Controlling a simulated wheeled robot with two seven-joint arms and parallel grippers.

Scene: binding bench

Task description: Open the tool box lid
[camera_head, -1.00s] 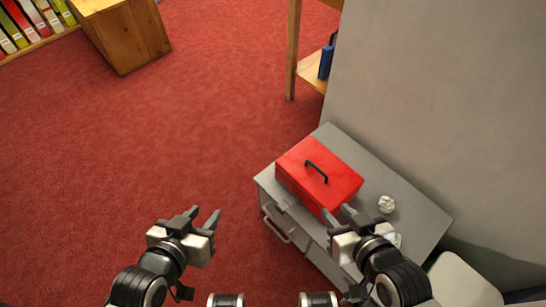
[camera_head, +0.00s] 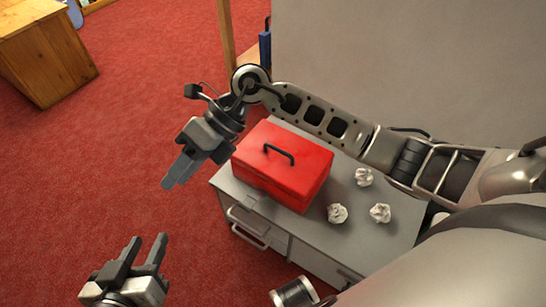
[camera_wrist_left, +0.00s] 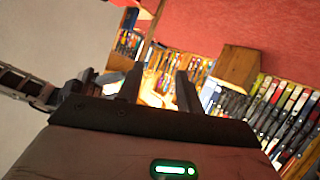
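The red tool box (camera_head: 300,168) sits on the grey cabinet (camera_head: 305,228) in the head view. Its lid is shut, with a black handle (camera_head: 280,153) on top. My right arm reaches across behind the box. My right gripper (camera_head: 172,180) hangs just left of the box, apart from it, fingers pointing down-left; its finger gap is not clear. My left gripper (camera_head: 148,243) is open and empty, low at the left over the floor, away from the box. Its two spread fingers also show in the left wrist view (camera_wrist_left: 160,82), where the box is not visible.
Several crumpled white paper balls, one here (camera_head: 337,213), lie on the cabinet right of the box. A grey wall (camera_head: 400,60) rises behind. A wooden desk (camera_head: 42,55) stands far left. Red carpet (camera_head: 100,160) between is free. Bookshelves (camera_wrist_left: 290,110) show in the left wrist view.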

